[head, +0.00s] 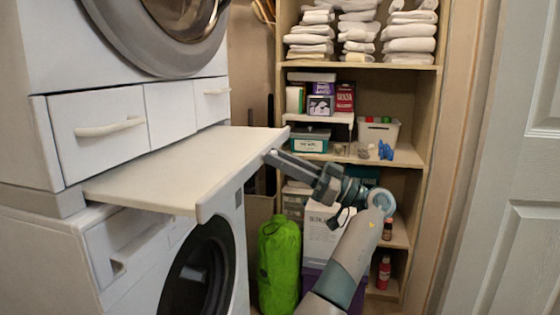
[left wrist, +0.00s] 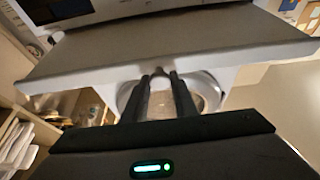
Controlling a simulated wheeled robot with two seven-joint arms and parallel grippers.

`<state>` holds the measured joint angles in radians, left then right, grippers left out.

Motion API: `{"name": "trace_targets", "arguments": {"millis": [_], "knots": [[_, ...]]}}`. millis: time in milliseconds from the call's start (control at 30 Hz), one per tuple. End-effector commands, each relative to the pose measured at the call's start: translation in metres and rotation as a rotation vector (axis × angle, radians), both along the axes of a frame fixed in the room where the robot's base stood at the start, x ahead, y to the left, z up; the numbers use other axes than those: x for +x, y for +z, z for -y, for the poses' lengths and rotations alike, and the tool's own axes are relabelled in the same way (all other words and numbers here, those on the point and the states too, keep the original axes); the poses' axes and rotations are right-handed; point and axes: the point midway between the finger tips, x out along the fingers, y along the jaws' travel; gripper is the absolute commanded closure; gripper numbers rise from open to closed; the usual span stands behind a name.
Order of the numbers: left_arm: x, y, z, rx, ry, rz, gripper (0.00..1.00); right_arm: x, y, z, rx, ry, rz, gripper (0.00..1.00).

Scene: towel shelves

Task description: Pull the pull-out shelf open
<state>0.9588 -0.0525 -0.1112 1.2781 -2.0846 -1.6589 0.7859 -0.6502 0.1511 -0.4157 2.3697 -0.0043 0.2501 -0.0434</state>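The pull-out shelf (head: 185,168) is a pale flat board between the upper machine's drawer base and the washer below. It sticks well out past the machine fronts, with a lip along its front edge. My left gripper (head: 272,154) is at that front edge, near its far end. In the left wrist view the shelf (left wrist: 170,45) spans the top, and the left gripper's two dark fingers (left wrist: 161,78) point at its edge. A narrow gap shows between the fingers, with nothing seen in it. Whether the tips touch the shelf is unclear. My right gripper is not in view.
A green bag (head: 279,262) stands on the floor beside the washer (head: 130,265). Behind my arm, a wooden shelf unit (head: 425,125) holds towels (head: 408,45), boxes and bottles. A white door (head: 520,180) is at the right.

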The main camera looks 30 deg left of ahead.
Motion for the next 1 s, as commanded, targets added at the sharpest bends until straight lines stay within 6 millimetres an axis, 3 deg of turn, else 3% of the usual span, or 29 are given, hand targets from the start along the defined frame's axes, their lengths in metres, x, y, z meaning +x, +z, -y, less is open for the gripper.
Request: {"name": "trace_targets", "arguments": {"millis": [33, 67, 567, 767, 1000], "knots": [[0.000, 0.001, 0.000, 0.001, -0.001, -0.001, 0.64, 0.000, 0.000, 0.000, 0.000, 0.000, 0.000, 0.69], [0.000, 0.001, 0.000, 0.001, -0.001, -0.001, 0.57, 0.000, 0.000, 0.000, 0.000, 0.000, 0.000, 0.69], [0.003, -0.003, 0.006, 0.000, -0.001, -0.001, 0.57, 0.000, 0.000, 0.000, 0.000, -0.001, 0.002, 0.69], [0.009, -0.011, 0.027, 0.000, -0.001, -0.002, 0.57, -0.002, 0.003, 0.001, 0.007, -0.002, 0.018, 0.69], [0.022, -0.029, 0.067, 0.000, -0.002, -0.003, 0.57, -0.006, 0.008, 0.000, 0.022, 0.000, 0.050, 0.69]]}}
